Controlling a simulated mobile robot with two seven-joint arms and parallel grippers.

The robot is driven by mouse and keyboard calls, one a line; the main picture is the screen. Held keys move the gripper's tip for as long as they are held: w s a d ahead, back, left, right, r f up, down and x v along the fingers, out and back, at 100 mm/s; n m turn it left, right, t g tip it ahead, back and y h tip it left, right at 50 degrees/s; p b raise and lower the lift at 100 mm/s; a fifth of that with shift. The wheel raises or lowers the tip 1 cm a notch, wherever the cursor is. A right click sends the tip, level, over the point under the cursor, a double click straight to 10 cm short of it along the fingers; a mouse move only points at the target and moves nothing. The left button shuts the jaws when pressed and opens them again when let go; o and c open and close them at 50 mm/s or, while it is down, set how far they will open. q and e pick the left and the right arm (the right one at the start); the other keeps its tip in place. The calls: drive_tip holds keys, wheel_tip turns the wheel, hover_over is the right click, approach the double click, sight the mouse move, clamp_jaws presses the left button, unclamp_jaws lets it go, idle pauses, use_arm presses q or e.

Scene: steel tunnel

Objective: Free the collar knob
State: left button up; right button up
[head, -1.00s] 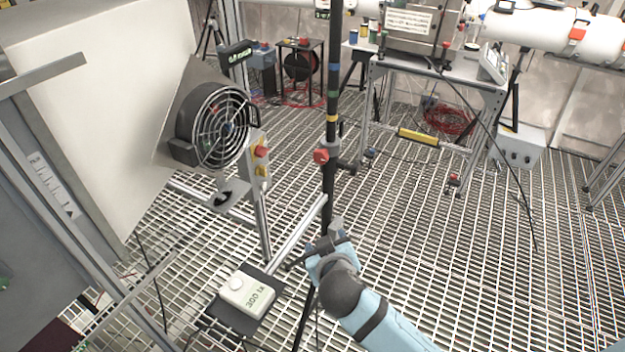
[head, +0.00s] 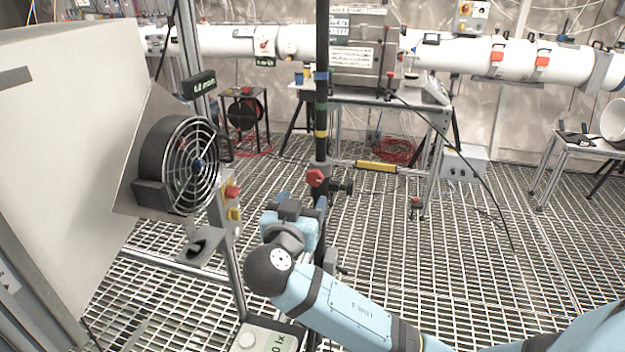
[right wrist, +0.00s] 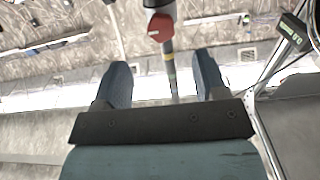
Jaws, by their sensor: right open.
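The red collar knob (head: 316,177) sits on a dark collar around the black upright pole (head: 321,105). In the right wrist view the red knob (right wrist: 160,27) is beyond the fingertips, roughly in line with the gap between them. My right gripper (head: 302,201) is open and empty, just below the knob and apart from it. Its two blue fingers (right wrist: 161,62) are spread, and the pole shows between them in the wrist view. A dark side handle (head: 342,187) sticks out to the right of the collar. My left gripper is not in view.
A caged fan (head: 190,166) and a post with red and yellow buttons (head: 231,200) stand to the left. A steel bench (head: 385,99) stands behind. The grating to the right is mostly clear.

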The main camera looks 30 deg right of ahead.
sight(314, 181)
drive_tip(key=x, duration=0.9)
drive_tip(key=shift+w, duration=0.1)
drive_tip(key=c, duration=0.9)
